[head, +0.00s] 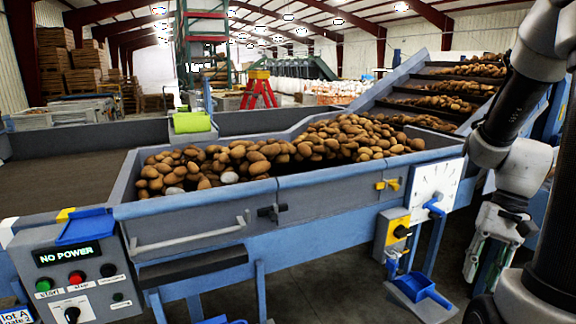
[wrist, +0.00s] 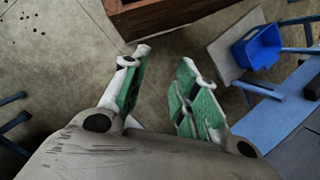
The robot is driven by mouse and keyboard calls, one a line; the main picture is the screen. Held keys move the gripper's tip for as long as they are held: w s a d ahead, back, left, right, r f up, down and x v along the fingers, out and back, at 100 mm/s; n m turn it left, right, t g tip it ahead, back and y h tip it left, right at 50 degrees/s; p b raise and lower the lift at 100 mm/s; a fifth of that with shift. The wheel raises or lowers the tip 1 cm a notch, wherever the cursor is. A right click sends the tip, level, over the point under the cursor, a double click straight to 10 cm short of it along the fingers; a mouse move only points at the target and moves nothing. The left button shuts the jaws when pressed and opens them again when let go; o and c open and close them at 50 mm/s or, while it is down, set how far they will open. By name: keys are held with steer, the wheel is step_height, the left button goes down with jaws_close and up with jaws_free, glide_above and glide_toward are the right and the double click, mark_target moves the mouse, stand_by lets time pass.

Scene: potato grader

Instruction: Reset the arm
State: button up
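My arm comes down on the right side of the head view, and my gripper (head: 482,262) hangs low there, fingers pointing down, to the right of the white dial panel. In the wrist view my gripper (wrist: 163,80) shows two green-padded fingers with a clear gap between them. It is open, with nothing between the pads. Bare concrete floor shows beyond the fingertips. The gripper appears apart from everything around it.
The grader hopper (head: 190,215) holds many potatoes. The control box (head: 78,280) reads "NO POWER". A blue scoop (head: 420,288) sits on a low shelf; a blue bin (wrist: 257,47) shows in the wrist view. A wooden crate (wrist: 160,17) stands beyond the fingers.

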steer(key=s+a+r+n+t+h, duration=0.1)
steer(key=a+r+n+t, duration=0.2)
steer(key=r, duration=0.4)
steer(key=a+r+n+t+h, duration=0.2)
steer(key=a+r+n+t, duration=0.1)
steer(key=r, duration=0.5)
steer(key=shift+s+a+t, duration=0.4)
steer(key=shift+a, duration=0.05)
